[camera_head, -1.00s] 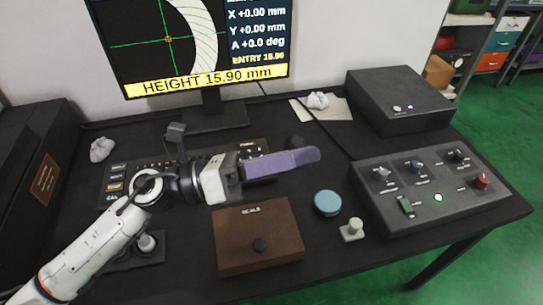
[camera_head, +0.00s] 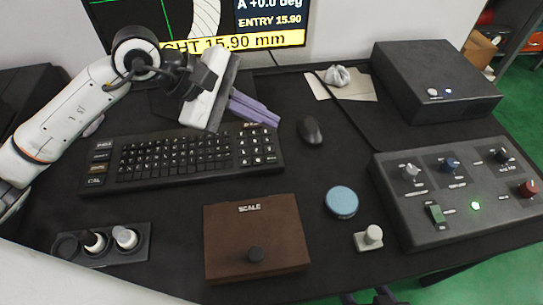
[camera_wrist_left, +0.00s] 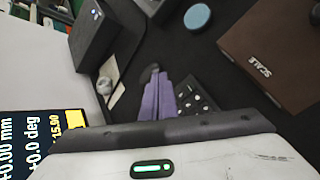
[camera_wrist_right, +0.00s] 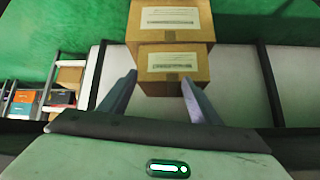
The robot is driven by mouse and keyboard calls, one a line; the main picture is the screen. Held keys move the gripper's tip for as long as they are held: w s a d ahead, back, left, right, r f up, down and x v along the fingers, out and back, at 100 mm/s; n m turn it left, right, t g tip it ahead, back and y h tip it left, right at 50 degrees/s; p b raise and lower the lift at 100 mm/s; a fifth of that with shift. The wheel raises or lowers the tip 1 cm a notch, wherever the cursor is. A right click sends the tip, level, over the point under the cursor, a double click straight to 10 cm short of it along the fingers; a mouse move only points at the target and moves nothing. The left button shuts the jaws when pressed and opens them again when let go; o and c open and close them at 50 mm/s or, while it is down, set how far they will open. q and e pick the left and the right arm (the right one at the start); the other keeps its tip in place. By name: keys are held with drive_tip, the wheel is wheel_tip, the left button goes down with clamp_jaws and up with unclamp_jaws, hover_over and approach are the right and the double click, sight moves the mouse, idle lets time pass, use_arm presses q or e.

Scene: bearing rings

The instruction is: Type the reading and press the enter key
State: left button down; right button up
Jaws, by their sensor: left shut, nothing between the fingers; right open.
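The black keyboard (camera_head: 180,160) lies across the left middle of the table, with its number pad at the right end. The monitor (camera_head: 200,20) behind shows ENTRY 15.90 and a yellow bar reading 15.90 mm, partly cut off and covered. My left gripper (camera_head: 262,112) is shut and empty, above the back right end of the keyboard. In the left wrist view its purple fingers (camera_wrist_left: 160,92) are together beside the number pad (camera_wrist_left: 192,98). My right gripper (camera_wrist_right: 160,85) is open and empty in the right wrist view; in the head view only a bit shows at the bottom edge.
A black mouse (camera_head: 310,130) lies right of the keyboard. A brown SCALE box (camera_head: 255,235), a blue disc (camera_head: 341,202), a small grey knobbed block (camera_head: 369,238) and a control box (camera_head: 460,190) stand in front and right. Cardboard boxes (camera_wrist_right: 170,60) appear in the right wrist view.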

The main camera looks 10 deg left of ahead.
use_arm(q)
drive_tip(key=b, duration=0.5)
hover_over(271, 159)
drive_tip(key=a, duration=0.1)
drive_tip(key=f, duration=0.8)
drive_tip(key=shift+s, duration=0.25)
drive_tip(key=shift+f, duration=0.4)
idle(0.4)
drive_tip(key=shift+b, duration=0.35)
drive_tip(key=shift+f+b, duration=0.35)
drive_tip(key=shift+b, duration=0.05)
